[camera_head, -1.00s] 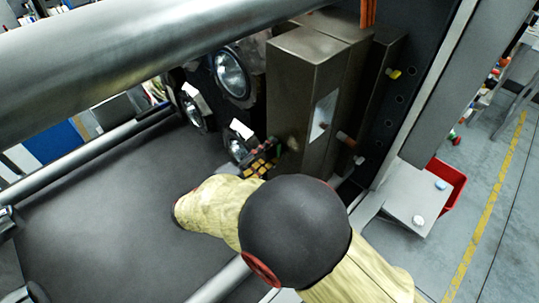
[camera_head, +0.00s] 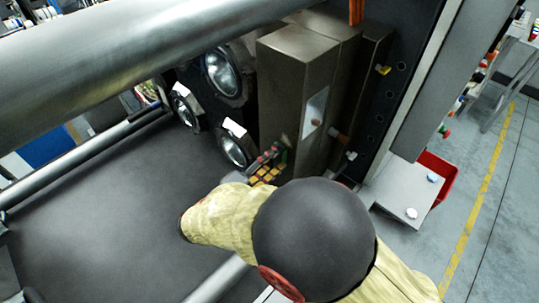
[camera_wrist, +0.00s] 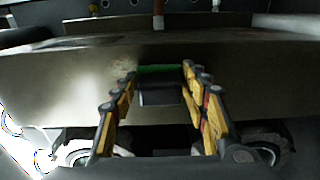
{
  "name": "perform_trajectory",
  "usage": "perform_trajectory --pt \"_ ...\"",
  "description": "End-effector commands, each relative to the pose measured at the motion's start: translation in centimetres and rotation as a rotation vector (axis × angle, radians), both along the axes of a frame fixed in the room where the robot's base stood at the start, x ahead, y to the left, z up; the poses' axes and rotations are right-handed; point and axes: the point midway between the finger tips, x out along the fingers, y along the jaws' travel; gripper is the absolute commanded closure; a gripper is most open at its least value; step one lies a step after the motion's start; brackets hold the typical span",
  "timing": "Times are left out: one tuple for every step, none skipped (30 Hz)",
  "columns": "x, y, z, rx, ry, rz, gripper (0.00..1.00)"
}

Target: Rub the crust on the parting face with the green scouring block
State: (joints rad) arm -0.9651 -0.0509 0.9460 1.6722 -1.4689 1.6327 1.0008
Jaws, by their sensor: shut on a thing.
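The parting face is the broad metal face of the mould block (camera_head: 280,95), right of the round lamp-like parts in the head view. It fills much of the wrist view (camera_wrist: 60,85). My gripper (camera_head: 270,165) is at the lower part of this face. In the wrist view my gripper (camera_wrist: 160,88) is shut on the green scouring block (camera_wrist: 160,69), whose green edge meets or nearly meets the face; contact cannot be told for certain. A faint pale-brown smear, perhaps the crust (camera_wrist: 122,66), shows left of the block. My arm partly hides the lower face in the head view.
A thick metal bar (camera_head: 130,60) crosses above the work area. Several round glass-fronted parts (camera_head: 222,75) sit close left of the mould. A dark flat surface (camera_head: 110,220) lies clear at left. A red bin (camera_head: 440,175) and grey shelf (camera_head: 400,190) stand at right.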

Motion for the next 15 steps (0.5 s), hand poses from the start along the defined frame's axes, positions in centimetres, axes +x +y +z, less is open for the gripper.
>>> perform_trajectory --pt "-0.3 -0.5 0.0 -0.002 0.001 -0.004 0.75" --pt "-0.4 -0.7 0.0 -0.002 0.001 -0.004 0.75" --pt "-0.5 -0.9 0.0 -0.002 0.001 -0.005 0.75" --pt "-0.6 -1.0 0.0 -0.002 0.001 -0.005 0.75" --pt "-0.7 -1.1 0.0 -0.002 0.001 -0.005 0.75" --pt "-0.7 -1.1 0.0 -0.002 0.001 -0.006 0.75" --pt "-0.7 -1.2 0.0 -0.002 0.001 -0.006 0.75" --pt "-0.8 -1.2 0.0 -0.002 0.001 -0.006 0.75" --pt "-0.9 -1.4 0.0 -0.003 0.001 -0.007 0.75" --pt "-1.0 -1.5 0.0 -0.003 0.001 -0.007 0.75" --pt "-1.1 -1.6 0.0 -0.004 0.002 -0.007 0.75" --pt "-1.4 -1.8 -0.1 -0.004 0.003 -0.007 0.75" --pt "-1.5 -2.0 -0.1 -0.004 0.003 -0.007 0.75" --pt "-1.7 -2.1 -0.1 -0.004 0.003 -0.007 0.75" --pt "-1.9 -2.4 0.0 -0.004 0.002 -0.007 0.75"
